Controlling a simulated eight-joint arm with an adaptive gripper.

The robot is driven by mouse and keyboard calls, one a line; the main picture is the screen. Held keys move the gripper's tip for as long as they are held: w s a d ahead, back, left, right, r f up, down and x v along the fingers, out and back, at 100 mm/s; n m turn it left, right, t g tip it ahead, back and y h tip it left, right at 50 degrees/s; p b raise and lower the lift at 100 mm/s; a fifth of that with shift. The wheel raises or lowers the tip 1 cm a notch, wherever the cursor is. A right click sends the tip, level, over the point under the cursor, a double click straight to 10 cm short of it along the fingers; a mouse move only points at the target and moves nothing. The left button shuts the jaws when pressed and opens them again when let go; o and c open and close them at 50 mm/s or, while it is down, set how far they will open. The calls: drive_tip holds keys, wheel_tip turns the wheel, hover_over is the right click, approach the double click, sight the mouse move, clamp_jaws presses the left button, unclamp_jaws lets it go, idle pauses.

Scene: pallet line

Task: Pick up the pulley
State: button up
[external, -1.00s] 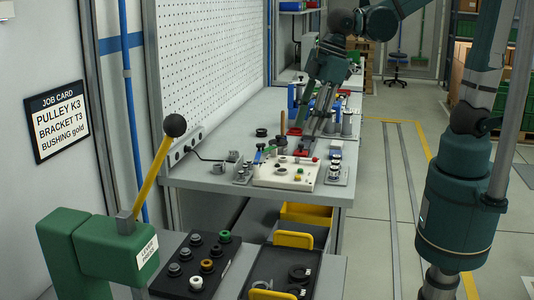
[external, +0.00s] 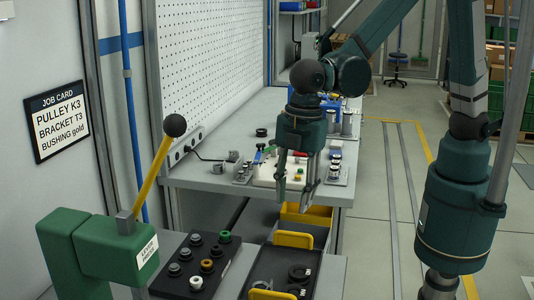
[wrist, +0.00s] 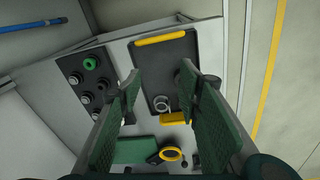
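The black tray (external: 262,268) with yellow handles stands at the bottom centre of the external view, and it also shows in the wrist view (wrist: 152,62). Dark round parts (external: 300,272) with a pulley-like shape lie at its right side. In the wrist view one part shows near the right finger (wrist: 185,76) and a ring-shaped part lies lower (wrist: 162,103). I cannot read marks that tell which is K3. My gripper (external: 294,203) is open and empty, above and beyond the tray with fingers pointing down. In the wrist view my fingers (wrist: 160,88) frame the tray.
A black board of bushings (external: 192,280) stands left of the tray. A green lever press (external: 110,250) with a raised yellow lever is nearer left. The workbench (external: 225,120) behind holds fixtures and small parts. A job card (external: 58,120) reads PULLEY K3, BRACKET T3, BUSHING gold.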

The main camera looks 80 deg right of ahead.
sight(299, 273)
drive_tip(key=s+a+f+n, duration=0.1)
drive_tip(key=a+f, duration=0.1)
drive_tip(key=a, duration=0.1)
drive_tip(key=s+a+f+n, duration=0.1)
drive_tip(key=a+f, duration=0.2)
drive_tip(key=s+a+f+g, duration=0.1)
drive_tip(key=a+f, duration=0.1)
drive_tip(key=a, duration=0.1)
drive_tip(key=shift+s+a+f+n+h+b, duration=0.1)
drive_tip(key=shift+s+f+n+h+b, duration=0.2)
drive_tip(key=shift+f+n+h+b, duration=0.1)
drive_tip(key=shift+f, duration=1.3)
drive_tip(key=shift+f, duration=0.1)
drive_tip(key=shift+f+b, duration=0.3)
drive_tip(key=shift+f, duration=2.2)
drive_tip(key=c, duration=0.6)
